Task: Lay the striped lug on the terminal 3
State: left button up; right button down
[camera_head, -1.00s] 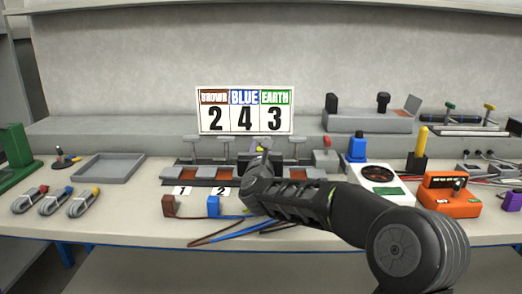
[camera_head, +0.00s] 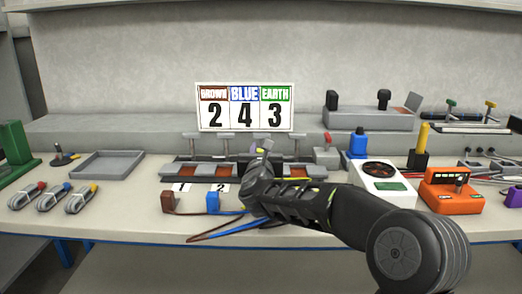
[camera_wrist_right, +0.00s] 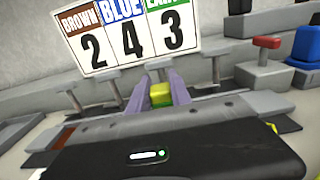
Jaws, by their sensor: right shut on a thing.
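My right gripper (camera_head: 262,148) is at the middle of the terminal block (camera_head: 172,172), in front of the placard. In the right wrist view my right gripper (camera_wrist_right: 160,92) is shut on a yellow-and-green piece, the striped lug (camera_wrist_right: 161,94). The lug sits between the fingertips, over or just behind the block's near edge; I cannot tell whether it touches. Number tags 1 (camera_head: 182,188) and 2 (camera_head: 222,188) show at the block's left. Terminal 3 and its tag are hidden behind my gripper and arm. My left gripper is out of view.
The placard (camera_head: 245,107) reads brown 2, blue 4, earth 3. Brown (camera_head: 168,202) and blue (camera_head: 213,203) blocks with wires stand in front. Upright levers rise along the terminal block. A grey tray (camera_head: 107,165) is left; a white fan-topped device (camera_head: 380,175) is right.

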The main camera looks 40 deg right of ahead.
jog(key=shift+b, duration=0.85)
dwell(1.1)
jog(key=shift+b, duration=0.3)
jog(key=shift+s+d+f+b, duration=0.1)
jog(key=shift+s+f+b, duration=0.3)
jog(key=shift+f+b, duration=0.7)
jog(key=shift+s+f+b, duration=0.35)
jog(key=shift+f+b, duration=0.1)
jog(key=shift+b, duration=1.1)
jog(key=shift+r, duration=0.3)
jog(key=shift+w+f, duration=0.55)
jog(key=shift+w, duration=0.25)
jog(key=shift+r, duration=0.2)
